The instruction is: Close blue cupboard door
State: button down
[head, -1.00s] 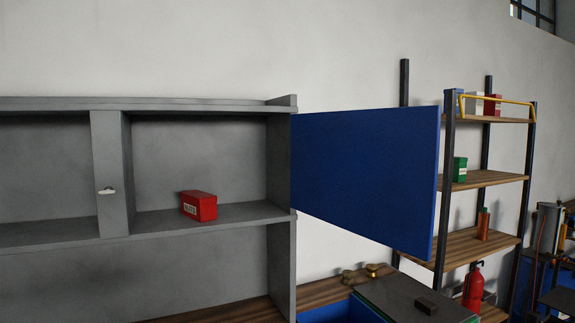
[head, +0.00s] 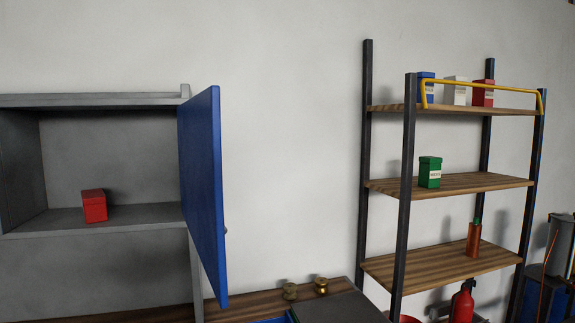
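The blue cupboard door (head: 206,190) hangs open at the right side of the grey cupboard (head: 100,100). It stands out toward me, seen at a steep angle, and a small knob (head: 226,231) shows at its right edge. A red box (head: 94,206) sits on the shelf inside the open compartment, left of the door. My gripper is not in view.
A shelf rack with dark posts (head: 406,200) stands at the right, holding a green box (head: 430,172), several small boxes and a yellow rail (head: 480,84). Two brass pieces (head: 320,285) stand on the wooden bench below. Bare wall lies between door and rack.

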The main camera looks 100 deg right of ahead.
aim_at(199, 128)
jog(key=k, duration=1.25)
jog(key=z, duration=1.45)
jog(key=k, duration=1.1)
jog(key=u, duration=0.3)
jog(key=i, duration=0.6)
jog(key=u, duration=0.55)
